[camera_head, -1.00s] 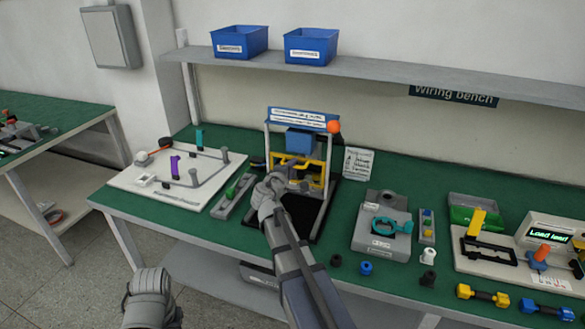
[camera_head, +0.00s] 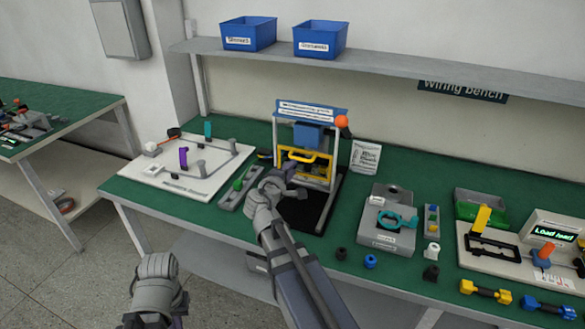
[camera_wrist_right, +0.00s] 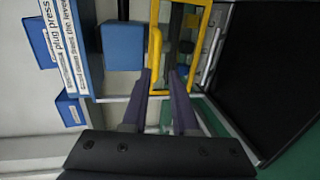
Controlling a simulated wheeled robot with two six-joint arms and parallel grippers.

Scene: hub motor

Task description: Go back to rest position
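The plug press (camera_head: 311,112) stands at the back of the green bench, with a blue block (camera_head: 307,134), a yellow frame (camera_head: 318,158) and an orange lever ball (camera_head: 341,121). My right gripper (camera_head: 286,178) is in front of the press, low and to its left.
A white board with pegs (camera_head: 180,185) and a green-button strip (camera_head: 240,188) lie left of the press. A grey fixture with a teal ring (camera_head: 390,225) and a load tester (camera_head: 550,240) stand to the right. Loose small parts (camera_head: 370,262) lie along the front. Blue bins (camera_head: 320,42) sit on the shelf.

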